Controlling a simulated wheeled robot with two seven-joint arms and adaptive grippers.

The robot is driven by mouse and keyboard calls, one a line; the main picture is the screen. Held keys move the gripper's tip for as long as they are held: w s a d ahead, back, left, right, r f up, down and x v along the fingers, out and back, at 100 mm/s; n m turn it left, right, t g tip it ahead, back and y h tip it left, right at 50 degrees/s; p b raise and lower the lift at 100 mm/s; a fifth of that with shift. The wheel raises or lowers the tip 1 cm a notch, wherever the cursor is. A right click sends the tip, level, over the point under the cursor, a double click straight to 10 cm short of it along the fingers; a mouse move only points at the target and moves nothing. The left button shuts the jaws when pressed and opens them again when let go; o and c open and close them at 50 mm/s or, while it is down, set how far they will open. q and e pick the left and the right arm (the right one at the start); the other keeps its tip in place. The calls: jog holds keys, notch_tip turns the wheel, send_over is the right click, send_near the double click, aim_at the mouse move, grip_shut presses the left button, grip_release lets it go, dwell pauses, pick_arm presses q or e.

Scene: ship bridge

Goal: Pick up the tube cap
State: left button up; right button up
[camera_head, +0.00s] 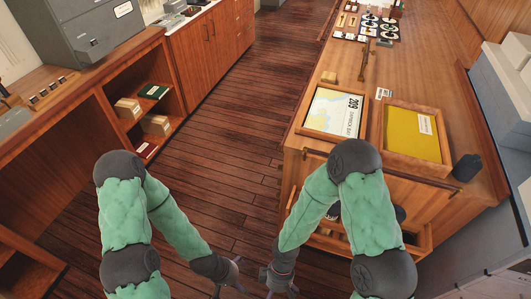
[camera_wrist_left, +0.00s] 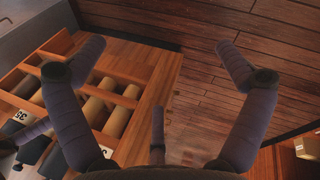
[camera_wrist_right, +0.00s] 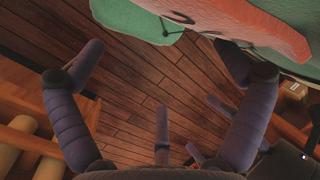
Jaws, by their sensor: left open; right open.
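I cannot pick out the tube cap with certainty. A small black cylinder (camera_head: 467,167) stands on the right cabinet top near its front right corner and could be a cap. Rolled tubes (camera_wrist_left: 98,105) lie in a divided drawer (camera_wrist_left: 150,100) in the left wrist view, with dark ends near a "35" label. My left gripper (camera_head: 234,275) is low over the floor, open and empty. My right gripper (camera_head: 282,282) is beside it, also low and open, and nothing shows between its fingers in the right wrist view (camera_wrist_right: 165,60).
The wooden cabinet (camera_head: 290,150) on the right bears a framed chart (camera_head: 335,110) and a yellow tray (camera_head: 412,133). Its front drawer, partly behind my right arm, stands open. Shelves with boxes (camera_head: 157,125) stand left. The plank floor (camera_head: 235,130) between is clear.

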jog(key=m+y, duration=0.1)
jog(key=m, duration=0.1)
jog(key=w+f+m+t+y, duration=0.1)
jog(key=m, duration=0.1)
jog(key=w+m, duration=0.1)
jog(key=m, duration=0.1)
jog(key=shift+w+d+f+y, duration=0.15)
jog(key=shift+d+y, duration=0.25)
jog(key=w+d+m+t, duration=0.1)
jog(key=d+m, duration=0.1)
jog(key=w+d+f+m+t, duration=0.1)
jog(key=m, duration=0.2)
jog(key=w+d+f+m+t, duration=0.1)
jog(key=d+m, duration=0.1)
jog(key=shift+w+d+m+t, duration=0.3)
jog(key=shift+w+d, duration=0.05)
jog(key=shift+w, duration=0.05)
jog(key=shift+c, duration=0.9)
